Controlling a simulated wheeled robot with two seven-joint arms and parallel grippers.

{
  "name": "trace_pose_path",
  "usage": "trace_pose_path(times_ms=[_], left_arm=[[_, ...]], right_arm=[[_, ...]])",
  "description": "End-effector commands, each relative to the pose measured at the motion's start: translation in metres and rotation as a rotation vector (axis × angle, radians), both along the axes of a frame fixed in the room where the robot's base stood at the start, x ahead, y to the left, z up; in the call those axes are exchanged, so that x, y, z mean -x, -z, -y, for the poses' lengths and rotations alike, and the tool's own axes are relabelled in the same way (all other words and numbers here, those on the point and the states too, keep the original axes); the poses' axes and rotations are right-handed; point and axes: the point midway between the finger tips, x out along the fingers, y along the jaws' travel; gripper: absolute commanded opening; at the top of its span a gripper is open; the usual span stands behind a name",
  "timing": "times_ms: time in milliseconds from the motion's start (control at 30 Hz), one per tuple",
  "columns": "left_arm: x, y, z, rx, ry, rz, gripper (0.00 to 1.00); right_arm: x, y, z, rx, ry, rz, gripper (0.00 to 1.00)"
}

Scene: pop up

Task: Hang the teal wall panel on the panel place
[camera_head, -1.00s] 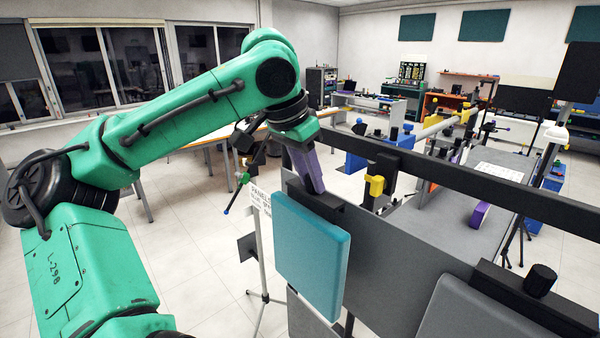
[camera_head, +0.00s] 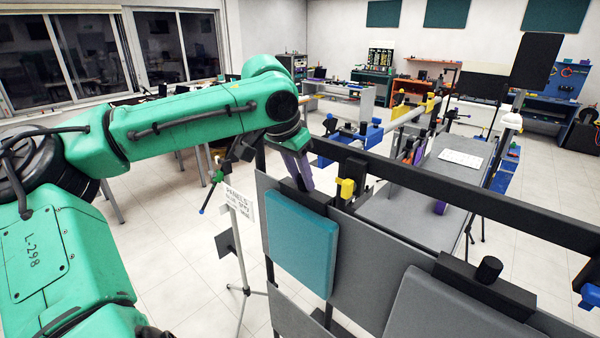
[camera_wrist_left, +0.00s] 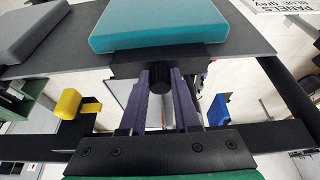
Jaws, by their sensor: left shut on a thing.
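The teal wall panel (camera_head: 300,245) hangs upright from a black top bar (camera_head: 300,195) in front of a grey board at the left end of the rack. My left gripper (camera_head: 298,178) is above it with purple fingers. In the left wrist view, the fingers (camera_wrist_left: 160,85) are closed around the black knob on the bar, and the teal panel (camera_wrist_left: 160,25) shows beyond it. Whether the bar rests on the rack is hidden. The panel place is not clearly told apart from the bare grey board (camera_head: 370,265). My right gripper is not in view.
A black rail (camera_head: 440,190) runs along the rack. A yellow clip (camera_head: 347,188) sits right of the teal panel. A grey panel with a black knob (camera_head: 450,310) is at lower right. A sign on a stand (camera_head: 240,204) is to the left.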

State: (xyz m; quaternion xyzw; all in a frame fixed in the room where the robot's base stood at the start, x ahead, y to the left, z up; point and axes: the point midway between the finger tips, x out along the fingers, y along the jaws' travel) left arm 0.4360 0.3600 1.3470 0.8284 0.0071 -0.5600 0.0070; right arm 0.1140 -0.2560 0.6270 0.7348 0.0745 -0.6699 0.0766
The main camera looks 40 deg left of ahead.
Motion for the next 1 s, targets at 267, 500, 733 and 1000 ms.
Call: trace_pose_path(times_ms=[267,500,733,1000], left_arm=[[0.000,-0.001,0.000,0.000,0.000,0.002,0.42],[0.000,0.000,0.000,0.000,0.000,0.001,0.65],[0.003,-0.008,0.000,-0.002,-0.002,0.002,0.65],[0.029,-0.074,0.000,-0.002,-0.003,0.005,0.65]], right_arm=[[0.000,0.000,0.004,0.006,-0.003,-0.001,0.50],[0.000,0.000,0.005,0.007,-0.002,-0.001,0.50],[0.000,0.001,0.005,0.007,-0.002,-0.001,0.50],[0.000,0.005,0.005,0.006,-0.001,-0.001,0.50]])
